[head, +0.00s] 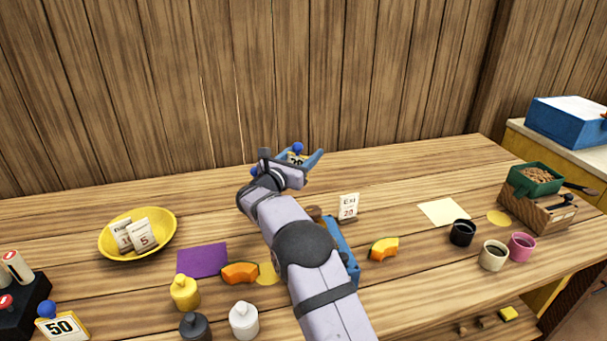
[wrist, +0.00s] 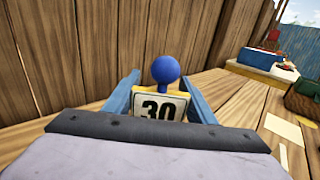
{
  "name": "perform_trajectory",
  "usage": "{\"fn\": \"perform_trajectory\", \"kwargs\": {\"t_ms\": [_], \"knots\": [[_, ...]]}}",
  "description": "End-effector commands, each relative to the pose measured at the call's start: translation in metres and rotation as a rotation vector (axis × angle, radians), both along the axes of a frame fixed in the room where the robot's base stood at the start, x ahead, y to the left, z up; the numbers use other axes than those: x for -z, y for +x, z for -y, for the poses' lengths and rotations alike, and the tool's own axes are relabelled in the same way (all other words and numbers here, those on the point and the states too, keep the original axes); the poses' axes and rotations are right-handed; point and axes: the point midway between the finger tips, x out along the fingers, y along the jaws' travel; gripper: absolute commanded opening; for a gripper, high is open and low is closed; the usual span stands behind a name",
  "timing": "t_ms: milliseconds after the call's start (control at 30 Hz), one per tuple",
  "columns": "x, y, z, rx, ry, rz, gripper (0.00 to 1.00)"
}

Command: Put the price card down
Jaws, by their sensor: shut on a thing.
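The price card (wrist: 160,104) is a white plate marked 30 with a yellow edge and a blue ball on top. My gripper (wrist: 163,100) is shut on it, with a blue finger on each side. In the head view the card (head: 297,158) shows only in part between the fingers of my gripper (head: 292,162), near the back of the wooden table (head: 420,185). Its lower edge is hidden, so I cannot tell its height above the table. A similar card marked 50 (head: 60,327) stands at the front left.
A white card marked 20 (head: 348,207) stands right of my arm. A yellow bowl (head: 110,246) with two tags, a purple mat (head: 202,260), orange wedges (head: 384,249) and bottles (head: 185,292) lie around. Cups (head: 462,233) stand right. The back middle-right of the table is clear.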

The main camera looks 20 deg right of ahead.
Motion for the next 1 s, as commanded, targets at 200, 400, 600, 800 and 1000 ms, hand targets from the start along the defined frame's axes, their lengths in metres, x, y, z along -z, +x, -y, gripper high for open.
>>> {"fn": "perform_trajectory", "kwargs": {"t_ms": [200, 400, 600, 800, 1000], "knots": [[0.017, 0.0, 0.0, 0.001, 0.001, 0.002, 0.29], [0.021, 0.0, 0.0, 0.001, 0.0, 0.001, 0.29], [0.043, 0.0, 0.0, 0.0, 0.0, -0.001, 0.29], [0.055, 0.0, 0.0, 0.0, 0.0, 0.003, 0.29], [0.055, 0.0, 0.0, 0.0, 0.0, 0.003, 0.29]]}}
